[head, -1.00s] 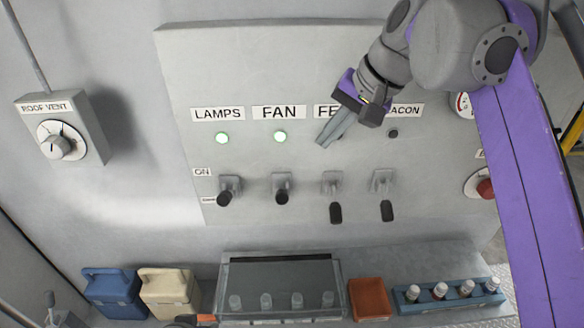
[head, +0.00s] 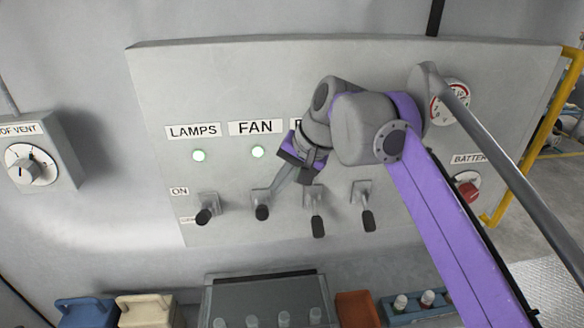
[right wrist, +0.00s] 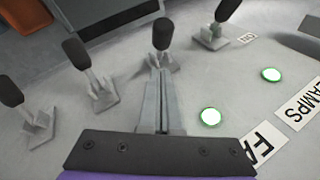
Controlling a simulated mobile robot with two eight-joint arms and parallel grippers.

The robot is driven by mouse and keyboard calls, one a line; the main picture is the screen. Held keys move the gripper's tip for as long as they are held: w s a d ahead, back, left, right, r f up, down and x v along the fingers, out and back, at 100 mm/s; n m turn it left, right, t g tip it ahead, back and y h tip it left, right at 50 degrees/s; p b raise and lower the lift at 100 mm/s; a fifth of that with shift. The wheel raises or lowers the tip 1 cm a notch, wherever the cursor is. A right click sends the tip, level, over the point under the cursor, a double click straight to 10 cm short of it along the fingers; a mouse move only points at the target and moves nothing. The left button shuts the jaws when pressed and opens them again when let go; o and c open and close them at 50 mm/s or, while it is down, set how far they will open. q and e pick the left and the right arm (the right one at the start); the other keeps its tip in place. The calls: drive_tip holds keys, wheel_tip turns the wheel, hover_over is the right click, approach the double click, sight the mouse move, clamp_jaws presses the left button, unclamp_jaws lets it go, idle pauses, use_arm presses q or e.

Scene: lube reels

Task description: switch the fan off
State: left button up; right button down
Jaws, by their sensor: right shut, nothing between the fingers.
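The fan lever (head: 262,207), a black-knobbed lever on a grey bracket, sits below the FAN label (head: 255,127) and its lit green lamp (head: 258,152). It sticks out from the panel, like the lamps lever. My right gripper (head: 277,198) is shut and empty, its fingertips at the right side of the fan lever's bracket. In the right wrist view the closed fingers (right wrist: 156,75) reach the foot of the fan lever (right wrist: 162,38); I cannot tell whether they touch. My left gripper is not in view.
The lamps lever (head: 205,211) is to the left, its green lamp (head: 199,155) lit. Two levers (head: 317,222) (head: 366,215) to the right hang lower. A red battery knob (head: 467,190) is at far right. Below stand a clear-lidded box (head: 265,295) and cans.

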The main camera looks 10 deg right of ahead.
sight(262, 210)
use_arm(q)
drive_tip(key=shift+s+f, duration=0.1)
use_arm(e)
drive_tip(key=shift+s+a+f, duration=0.75)
drive_tip(key=shift+a+f, duration=0.1)
drive_tip(key=shift+f, duration=0.15)
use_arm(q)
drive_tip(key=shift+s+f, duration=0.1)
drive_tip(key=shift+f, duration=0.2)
use_arm(e)
drive_tip(key=shift+s+f+t, duration=0.35)
drive_tip(key=shift+s+t, duration=0.05)
drive_tip(key=shift+t, duration=0.2)
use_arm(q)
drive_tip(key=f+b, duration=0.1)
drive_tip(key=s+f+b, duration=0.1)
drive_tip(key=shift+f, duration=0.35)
use_arm(e)
wheel_tip(262, 210, down, 6)
drive_tip(key=s+n+t, duration=0.1)
drive_tip(key=s+t, duration=0.1)
drive_tip(key=t, duration=0.4)
drive_tip(key=shift+s+r+n+y, duration=0.2)
drive_tip(key=shift+s+n+y, duration=0.2)
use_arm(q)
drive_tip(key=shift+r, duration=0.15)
use_arm(e)
drive_tip(key=shift+r, duration=0.15)
